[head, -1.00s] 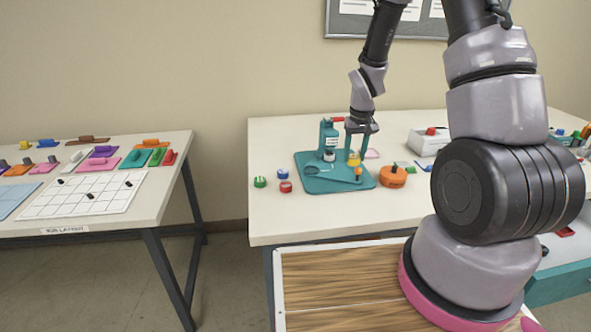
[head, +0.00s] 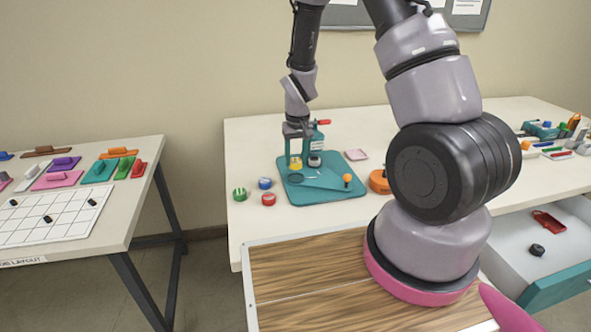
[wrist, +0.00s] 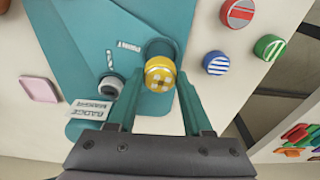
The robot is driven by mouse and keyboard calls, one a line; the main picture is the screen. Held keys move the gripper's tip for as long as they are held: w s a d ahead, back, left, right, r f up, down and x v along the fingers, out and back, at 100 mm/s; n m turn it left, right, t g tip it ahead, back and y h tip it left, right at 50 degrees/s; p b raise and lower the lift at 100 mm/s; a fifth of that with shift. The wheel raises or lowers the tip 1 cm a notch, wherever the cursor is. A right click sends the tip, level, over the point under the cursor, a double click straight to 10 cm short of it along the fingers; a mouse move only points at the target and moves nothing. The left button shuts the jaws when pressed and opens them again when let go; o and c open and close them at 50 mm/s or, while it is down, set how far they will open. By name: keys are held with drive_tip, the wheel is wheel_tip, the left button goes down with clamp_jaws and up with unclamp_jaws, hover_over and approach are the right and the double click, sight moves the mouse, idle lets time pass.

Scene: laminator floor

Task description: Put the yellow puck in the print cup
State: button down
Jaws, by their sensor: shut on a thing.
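The yellow puck (head: 295,163) is held between the fingers of my gripper (head: 296,157), over the left part of the teal press base (head: 335,191). In the wrist view the puck (wrist: 159,77) lies between the fingertips. Just below it in the head view is a round teal rim (head: 297,178), which looks like the print cup. The puck seems above this rim, but I cannot tell the gap. A dark round form behind the puck in the wrist view is mostly hidden. The press column (head: 317,141) stands right of my gripper, with a pale round die (wrist: 111,86) under it.
Green (head: 239,194), blue (head: 264,183) and red (head: 268,199) pucks stand left of the base. An orange-knobbed lever (head: 347,178) is at its front right. An orange object (head: 379,182) is partly behind my arm. An open drawer (head: 530,262) juts out at right.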

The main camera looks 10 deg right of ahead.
drive_tip(key=shift+f, duration=2.05)
drive_tip(key=shift+f, duration=0.1)
drive_tip(key=shift+c, duration=1.6)
unclamp_jaws()
drive_tip(key=r, duration=0.4)
drive_tip(key=s+r, duration=0.1)
drive_tip(key=r, duration=0.7)
drive_tip(key=shift+s+d+r, duration=0.1)
drive_tip(key=shift+s+r, duration=0.15)
drive_tip(key=shift+r, duration=0.15)
wheel_tip(320, 180, up, 11)
drive_tip(key=m+t, duration=0.1)
hover_over(296, 162)
drive_tip(key=s+d, duration=0.2)
drive_tip(key=s, duration=0.1)
drive_tip(key=s+d+r+m+t+y, duration=0.1)
drive_tip(key=s+d+r+t, duration=0.1)
drive_tip(key=s+r, duration=0.7)
drive_tip(key=s+d+r+m+t+y, duration=0.1)
drive_tip(key=s+r+m+t, duration=0.1)
drive_tip(key=s+r, duration=0.7)
drive_tip(key=shift+s+d+r+t, duration=0.35)
drive_tip(key=shift+d+r+t, duration=0.05)
drive_tip(key=shift+r, duration=0.1)
